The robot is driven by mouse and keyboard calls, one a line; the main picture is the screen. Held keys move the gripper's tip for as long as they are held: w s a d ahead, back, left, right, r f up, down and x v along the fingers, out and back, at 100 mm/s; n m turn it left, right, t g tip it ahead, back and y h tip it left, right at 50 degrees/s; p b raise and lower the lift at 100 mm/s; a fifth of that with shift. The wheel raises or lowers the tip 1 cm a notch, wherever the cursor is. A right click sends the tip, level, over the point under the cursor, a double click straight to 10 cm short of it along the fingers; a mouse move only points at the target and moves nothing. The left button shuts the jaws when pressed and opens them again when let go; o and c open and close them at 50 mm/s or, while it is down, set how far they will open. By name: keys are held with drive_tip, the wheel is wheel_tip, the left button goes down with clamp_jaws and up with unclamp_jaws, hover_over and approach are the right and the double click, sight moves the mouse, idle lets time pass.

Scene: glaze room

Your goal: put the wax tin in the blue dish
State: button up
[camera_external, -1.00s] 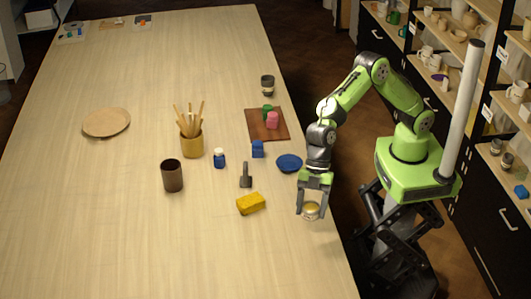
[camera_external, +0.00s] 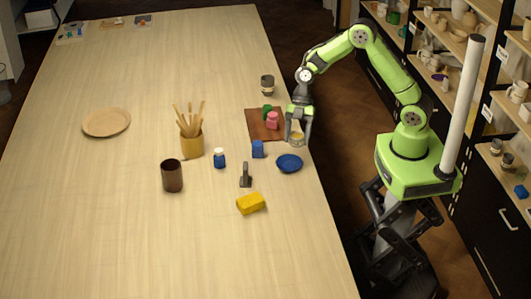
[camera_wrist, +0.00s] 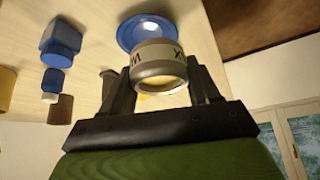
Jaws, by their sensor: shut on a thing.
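The wax tin (camera_external: 297,139) is a small round tin with a yellowish top in the external view. In the wrist view the tin (camera_wrist: 158,68) is grey with dark lettering and sits between the two fingers. My gripper (camera_external: 298,136) is shut on it, near the table's right edge, just behind the blue dish. The blue dish (camera_external: 289,164) is a shallow empty bowl on the table. The dish (camera_wrist: 146,30) shows beyond the tin in the wrist view, partly hidden by it. The tin appears held above the table.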

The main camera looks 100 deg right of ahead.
wheel_tip(320, 180, down, 5)
drive_tip(key=shift+f, duration=0.2)
drive_tip(key=o, duration=1.3)
drive_tip(key=shift+f, duration=0.1)
drive_tip(key=shift+c, duration=0.2)
